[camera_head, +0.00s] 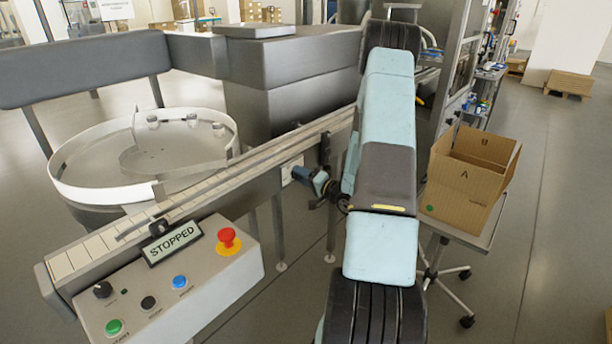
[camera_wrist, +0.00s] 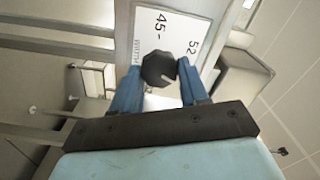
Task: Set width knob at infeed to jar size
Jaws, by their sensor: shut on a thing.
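The black width knob (camera_wrist: 158,68) shows in the wrist view on a white plate (camera_wrist: 178,35), which is printed with 45, 52 and the word WIDTH. My gripper (camera_wrist: 161,79) has one blue finger on each side of the knob and is shut on it. The knob's setting cannot be read surely. In the head view my gripper (camera_head: 317,184) is at the conveyor's side, by the white plate (camera_head: 291,170); the knob is hidden there. Several small jars, one of them near the rim (camera_head: 218,129), stand on the round infeed table (camera_head: 90,194).
The conveyor (camera_head: 92,252) runs from lower left to upper centre. A control box (camera_head: 205,275) with a red stop button (camera_head: 228,238) and a STOPPED sign (camera_head: 173,243) is at the front left. A cardboard box (camera_head: 460,190) stands on a wheeled stand right of my arm.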

